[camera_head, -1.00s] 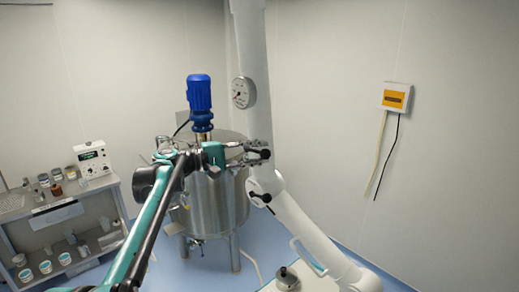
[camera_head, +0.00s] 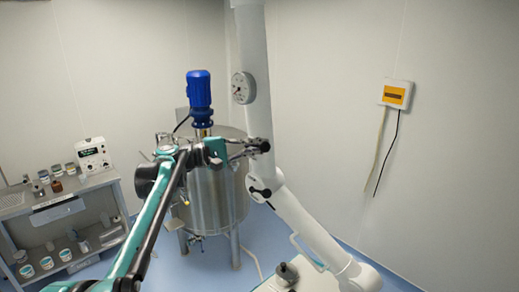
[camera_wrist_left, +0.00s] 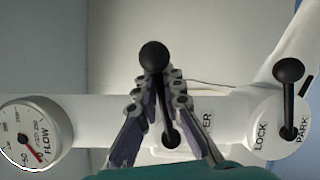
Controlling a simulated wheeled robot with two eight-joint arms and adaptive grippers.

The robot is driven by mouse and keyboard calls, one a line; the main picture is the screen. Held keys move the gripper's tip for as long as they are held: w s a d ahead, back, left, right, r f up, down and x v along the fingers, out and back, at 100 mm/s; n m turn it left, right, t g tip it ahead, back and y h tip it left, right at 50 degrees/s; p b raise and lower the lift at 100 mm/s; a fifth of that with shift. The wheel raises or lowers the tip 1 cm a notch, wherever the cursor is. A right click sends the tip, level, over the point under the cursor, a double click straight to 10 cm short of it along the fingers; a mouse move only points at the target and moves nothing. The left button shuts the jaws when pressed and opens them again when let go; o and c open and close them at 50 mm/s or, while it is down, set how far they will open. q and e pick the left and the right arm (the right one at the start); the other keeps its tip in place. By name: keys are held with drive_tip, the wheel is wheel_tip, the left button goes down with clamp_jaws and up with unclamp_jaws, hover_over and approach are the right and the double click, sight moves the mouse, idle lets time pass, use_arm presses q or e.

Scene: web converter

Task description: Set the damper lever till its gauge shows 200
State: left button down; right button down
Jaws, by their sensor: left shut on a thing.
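The damper lever has a black ball knob (camera_wrist_left: 154,56) on a rod and stands on the white duct arm; it also shows in the head view (camera_head: 264,146). My left gripper (camera_wrist_left: 157,90) has its fingers closed around the rod below the knob; it also shows in the head view (camera_head: 250,147). The round white gauge (camera_wrist_left: 30,148), marked FLOW, sits left of the lever in the wrist view and above it in the head view (camera_head: 243,88). Its red needle lies near the 50 end; the exact reading is hard to tell. My right gripper is not in view.
A second black-knobbed lever (camera_wrist_left: 289,71) by LOCK and PARK lettering sits to the right in the wrist view. A steel tank (camera_head: 215,195) with a blue motor (camera_head: 199,90) stands behind my left arm. A loaded shelf (camera_head: 70,207) is at left.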

use_arm(q)
drive_tip(key=n, duration=0.1)
drive_tip(key=r+n, duration=0.1)
drive_tip(key=n+t+h+b, duration=0.1)
drive_tip(key=shift+w+a+r+n, duration=0.3)
drive_tip(key=shift+r, duration=0.1)
drive_tip(key=shift+w+a+r+n+t+b, duration=0.15)
drive_tip(key=shift+r+n+t+b, duration=0.15)
drive_tip(key=shift+n, duration=0.4)
drive_tip(key=shift+w+a+r+n+t+b, duration=0.2)
drive_tip(key=shift+r+n, duration=0.1)
drive_tip(key=shift+n, duration=0.4)
drive_tip(key=c, duration=1.6)
unclamp_jaws()
drive_tip(key=v, duration=1.2)
drive_tip(key=shift+w+f, duration=0.1)
drive_tip(key=shift+f, duration=0.2)
